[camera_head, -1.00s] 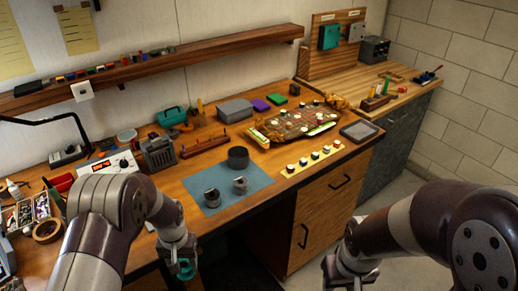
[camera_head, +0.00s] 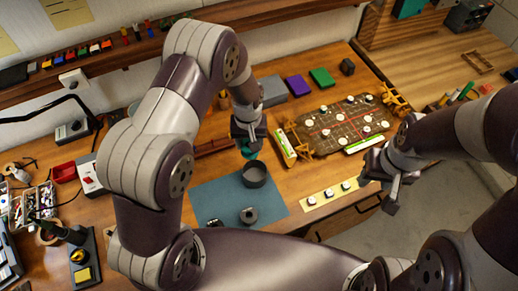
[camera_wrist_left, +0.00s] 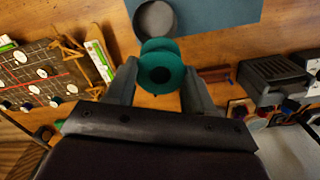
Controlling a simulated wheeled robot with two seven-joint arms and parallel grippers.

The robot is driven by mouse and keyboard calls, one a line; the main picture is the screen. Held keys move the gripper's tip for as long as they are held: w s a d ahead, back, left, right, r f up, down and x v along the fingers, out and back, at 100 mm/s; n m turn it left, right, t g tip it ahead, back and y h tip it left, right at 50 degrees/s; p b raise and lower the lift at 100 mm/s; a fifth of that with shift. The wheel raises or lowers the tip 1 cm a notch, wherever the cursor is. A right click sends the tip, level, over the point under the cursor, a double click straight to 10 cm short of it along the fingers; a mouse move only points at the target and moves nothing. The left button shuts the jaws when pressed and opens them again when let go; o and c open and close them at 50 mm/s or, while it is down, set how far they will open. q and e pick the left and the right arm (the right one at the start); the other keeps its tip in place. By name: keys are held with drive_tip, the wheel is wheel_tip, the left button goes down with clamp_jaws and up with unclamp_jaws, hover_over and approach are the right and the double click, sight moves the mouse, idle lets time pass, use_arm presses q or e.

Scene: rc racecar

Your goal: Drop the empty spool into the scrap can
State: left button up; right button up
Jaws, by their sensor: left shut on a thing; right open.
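The teal empty spool (camera_wrist_left: 176,73) is held between the fingers of my left gripper (camera_wrist_left: 160,88) in the left wrist view. In the head view my left gripper (camera_head: 249,140) is above the table, with a bit of the teal spool (camera_head: 250,155) showing below it. The scrap can (camera_head: 255,175), a dark grey open-topped cylinder, stands on the blue-grey mat (camera_head: 213,196). The can also shows in the left wrist view (camera_wrist_left: 155,20), just beyond the spool and partly overlapped by it. My right gripper (camera_head: 384,195) is open and empty near the table's front edge.
Two small grey cylindrical parts, one (camera_head: 248,214) clear and one partly hidden, sit on the mat. A strip with white-topped pieces (camera_head: 328,196) lies to the right. Purple (camera_head: 297,85) and green (camera_head: 321,76) blocks lie further back.

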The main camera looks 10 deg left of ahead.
sight(249, 155)
use_arm(q)
drive_tip(key=shift+s+a+f+b, duration=0.2)
drive_tip(key=shift+s+f+b, duration=0.25)
drive_tip(key=shift+s, duration=0.15)
drive_tip(key=shift+s+a+f+b, duration=0.2)
drive_tip(key=shift+s+f+b, duration=0.2)
drive_tip(key=shift+s, duration=0.15)
drive_tip(key=f+b, duration=0.1)
drive_tip(key=f, duration=0.1)
drive_tip(key=d+f+b, duration=0.1)
drive_tip(key=shift+w+f+b, duration=0.3)
drive_tip(key=shift+f, duration=0.05)
drive_tip(key=shift+w+a+f, duration=0.15)
drive_tip(key=shift+w+a, duration=0.1)
drive_tip(key=o, duration=1.1)
drive_tip(key=shift+s, duration=0.35)
drive_tip(key=shift+d, duration=0.1)
drive_tip(key=shift+w, duration=0.25)
wheel_tip(249, 155, up, 12)
drive_tip(key=b, duration=0.4)
drive_tip(key=shift+s+d, duration=0.1)
drive_tip(key=shift+r, duration=0.45)
use_arm(e)
wheel_tip(249, 155, down, 8)
drive_tip(key=s, duration=0.1)
drive_tip(key=shift+s+f, duration=0.2)
